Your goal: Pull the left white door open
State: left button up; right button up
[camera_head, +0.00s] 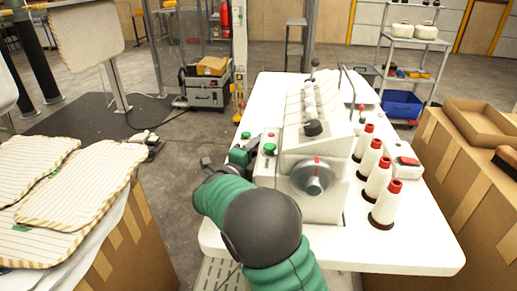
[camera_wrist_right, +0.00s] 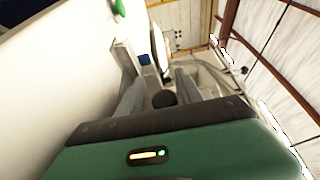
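The white sewing machine (camera_head: 318,150) stands on a white table (camera_head: 408,240), with a grey handwheel facing me. I cannot clearly pick out a left white door in the head view. In the right wrist view a pale upright panel (camera_wrist_right: 123,58) and a thin white plate edge (camera_wrist_right: 160,48) stand just beyond the fingers; either may be the door. My right arm (camera_head: 262,225) bends towards the machine's left side. My right gripper (camera_wrist_right: 160,94) is open, its fingers spread beside a white wall, with a dark round knob showing between them. My left gripper is not in view.
Red-topped thread cones (camera_head: 385,205) stand on the table's right side. A cardboard box (camera_head: 465,175) is at the right. Striped pillow covers (camera_head: 75,200) lie on boxes at the left.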

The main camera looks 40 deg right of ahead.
jog(key=shift+d, duration=0.1)
jog(key=shift+c, duration=1.2)
jog(key=shift+a+r, duration=0.15)
jog(key=shift+a, duration=0.65)
grip_shut()
jog(key=shift+d, duration=0.1)
